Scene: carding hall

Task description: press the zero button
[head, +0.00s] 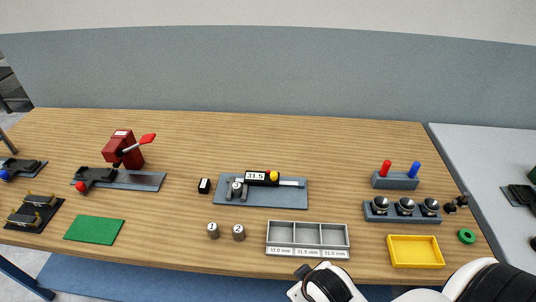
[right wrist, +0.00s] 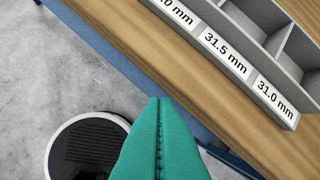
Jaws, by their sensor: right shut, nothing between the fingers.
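A measuring gauge with a display reading 31.5 (head: 255,177) lies on a blue-grey plate (head: 290,198) in the middle of the table. A yellow round part (head: 272,176) with a little red sits at the right end of the display; I cannot tell which part is the zero button. A metal cylinder (head: 236,188) stands at the gauge's left end. My right gripper (right wrist: 159,104) shows teal fingers, shut and empty, by the table's front edge. In the head view my right arm is at the bottom, well in front of the gauge. My left gripper is not in view.
A grey three-compartment tray (head: 308,251) with size labels stands between my right arm and the gauge. Cylinders marked 1 (head: 213,231) and 2 (head: 239,233) stand left of it. A small black block (head: 204,186) is left of the plate. A yellow tray (head: 415,252) is at right.

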